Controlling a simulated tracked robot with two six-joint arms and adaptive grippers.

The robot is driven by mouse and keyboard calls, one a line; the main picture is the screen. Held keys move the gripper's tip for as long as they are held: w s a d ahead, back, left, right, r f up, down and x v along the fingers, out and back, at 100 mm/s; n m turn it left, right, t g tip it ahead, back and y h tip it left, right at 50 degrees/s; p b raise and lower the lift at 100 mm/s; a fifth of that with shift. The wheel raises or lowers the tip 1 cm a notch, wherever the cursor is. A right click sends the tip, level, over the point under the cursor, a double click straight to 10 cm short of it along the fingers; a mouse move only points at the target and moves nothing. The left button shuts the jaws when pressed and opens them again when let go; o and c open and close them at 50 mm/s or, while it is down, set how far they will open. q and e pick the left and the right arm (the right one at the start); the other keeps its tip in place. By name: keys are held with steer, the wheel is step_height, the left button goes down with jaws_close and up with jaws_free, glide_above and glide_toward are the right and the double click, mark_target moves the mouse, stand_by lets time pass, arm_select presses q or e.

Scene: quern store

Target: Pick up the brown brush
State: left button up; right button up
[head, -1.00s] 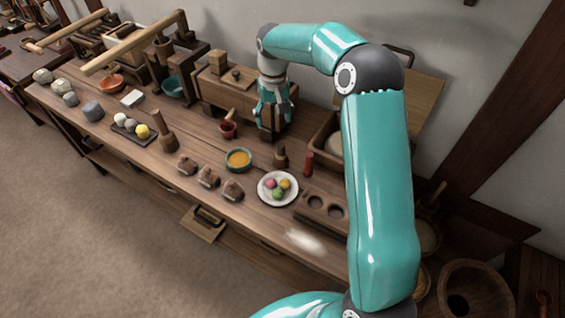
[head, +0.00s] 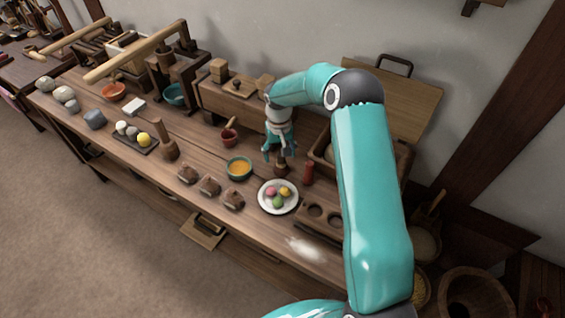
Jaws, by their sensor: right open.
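The brown brush (head: 281,170) appears to be the small dark brown upright piece on the workbench, between the orange-filled bowl and the red cylinder. My right gripper (head: 280,155) is open and points down right over it. Its fingers hide the top of the brush, and I cannot tell whether they touch it. My left gripper is not in view.
The bowl of orange contents (head: 239,167), a plate of coloured balls (head: 278,196) and a red cylinder (head: 308,173) stand close around. A small red cup (head: 229,136) and a wooden box (head: 235,100) are behind. A wooden block with round hollows (head: 318,219) lies in front.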

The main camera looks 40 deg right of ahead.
mark_target(281, 161)
steer(key=shift+s+d+f+p, duration=0.15)
steer(key=shift+f+p, duration=0.2)
steer(key=shift+f, duration=1.6)
steer(key=c, duration=1.2)
